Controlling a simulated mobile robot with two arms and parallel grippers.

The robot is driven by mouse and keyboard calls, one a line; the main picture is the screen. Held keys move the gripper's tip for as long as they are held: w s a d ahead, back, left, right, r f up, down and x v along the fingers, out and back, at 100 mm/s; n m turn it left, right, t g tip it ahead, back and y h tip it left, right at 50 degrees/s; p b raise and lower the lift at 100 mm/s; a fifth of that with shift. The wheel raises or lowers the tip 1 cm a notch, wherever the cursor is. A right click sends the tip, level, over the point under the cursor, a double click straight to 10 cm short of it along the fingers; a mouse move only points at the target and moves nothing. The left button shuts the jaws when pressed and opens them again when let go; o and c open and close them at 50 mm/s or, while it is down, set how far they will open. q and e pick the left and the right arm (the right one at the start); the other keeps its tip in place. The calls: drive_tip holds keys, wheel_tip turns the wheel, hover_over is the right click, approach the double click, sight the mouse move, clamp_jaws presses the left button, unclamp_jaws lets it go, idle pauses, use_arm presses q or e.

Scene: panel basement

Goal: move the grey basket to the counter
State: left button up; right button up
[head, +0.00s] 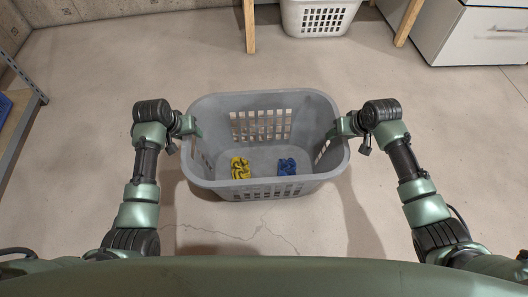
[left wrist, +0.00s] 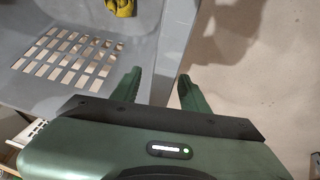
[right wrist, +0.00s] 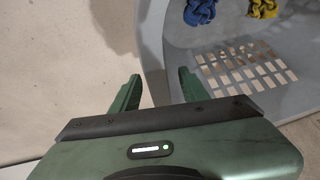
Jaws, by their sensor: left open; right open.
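The grey basket (head: 262,101) stands upright on the floor in the middle of the head view. A yellow cloth (head: 240,168) and a blue cloth (head: 287,166) lie inside it. My left gripper (head: 191,128) is open at its left end, and my right gripper (head: 338,129) is open at its right end. In the left wrist view the basket's wall (left wrist: 172,45) runs between the open fingers (left wrist: 157,85). In the right wrist view the wall (right wrist: 152,45) likewise lies between the fingers (right wrist: 158,88). Whether the fingers touch it I cannot tell. No counter can be made out for certain.
A white basket (head: 320,17) stands beyond, between wooden legs (head: 249,25). A white cabinet-like unit (head: 480,38) is at the upper right. A metal shelf (head: 22,110) with something blue is at the left edge. The cracked concrete floor around the grey basket is clear.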

use_arm(q)
clamp_jaws()
use_arm(e)
clamp_jaws()
idle(1.0)
use_arm(q)
drive_tip(key=shift+r, duration=0.1)
use_arm(e)
drive_tip(key=shift+r, duration=0.1)
